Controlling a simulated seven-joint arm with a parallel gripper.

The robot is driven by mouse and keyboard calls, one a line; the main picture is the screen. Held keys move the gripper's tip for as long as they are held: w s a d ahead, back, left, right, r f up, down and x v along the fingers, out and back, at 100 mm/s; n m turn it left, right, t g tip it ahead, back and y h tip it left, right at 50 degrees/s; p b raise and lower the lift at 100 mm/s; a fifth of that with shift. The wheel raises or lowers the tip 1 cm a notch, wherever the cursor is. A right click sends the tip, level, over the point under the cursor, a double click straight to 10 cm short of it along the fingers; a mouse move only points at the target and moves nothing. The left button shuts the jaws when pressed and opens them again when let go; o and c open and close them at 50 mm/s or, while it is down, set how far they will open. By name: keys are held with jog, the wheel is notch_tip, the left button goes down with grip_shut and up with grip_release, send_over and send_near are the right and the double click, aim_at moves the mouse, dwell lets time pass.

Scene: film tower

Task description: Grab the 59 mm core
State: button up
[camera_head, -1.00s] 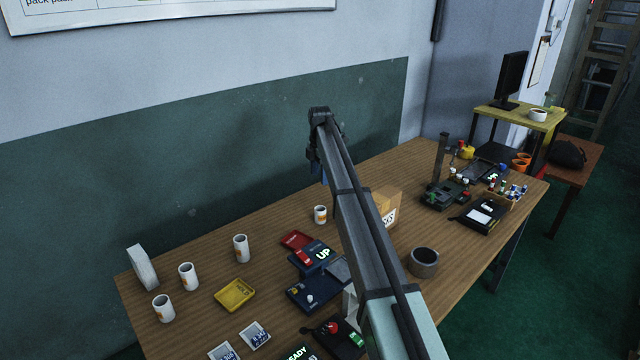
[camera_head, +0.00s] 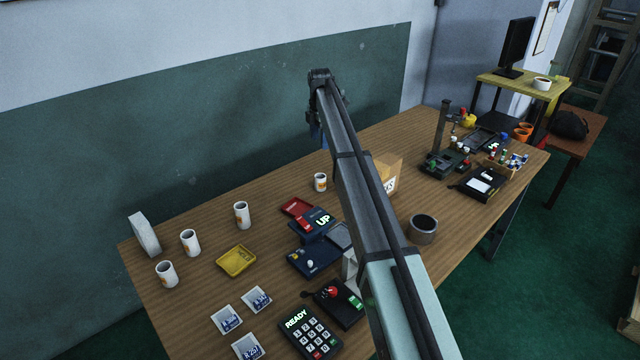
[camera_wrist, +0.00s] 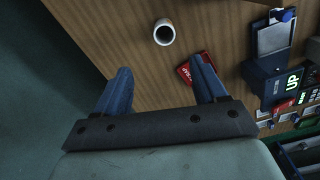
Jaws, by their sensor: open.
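In the head view my gripper is mostly hidden behind the arm.
A red tray (camera_head: 296,207) lies close to that core, with a device reading UP (camera_head: 322,220) beside it. A yellow tray (camera_head: 236,260), a keypad (camera_head: 310,332) and a grey ring (camera_head: 423,229) are on the table. A cardboard box (camera_head: 386,176) is partly behind my arm.

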jog(key=shift+o, duration=0.4)
jog(key=m, duration=0.3)
send_over(320, 180)
jog(key=w, duration=0.2)
jog(key=shift+f, duration=2.3)
notch_tip(320, 180, down, 14)
jog(key=shift+w+a+r, duration=0.1)
jog(key=shift+r, duration=0.15)
jog(key=shift+c, duration=0.4)
jog(key=c, duration=1.1)
jog(key=shift+r, duration=0.15)
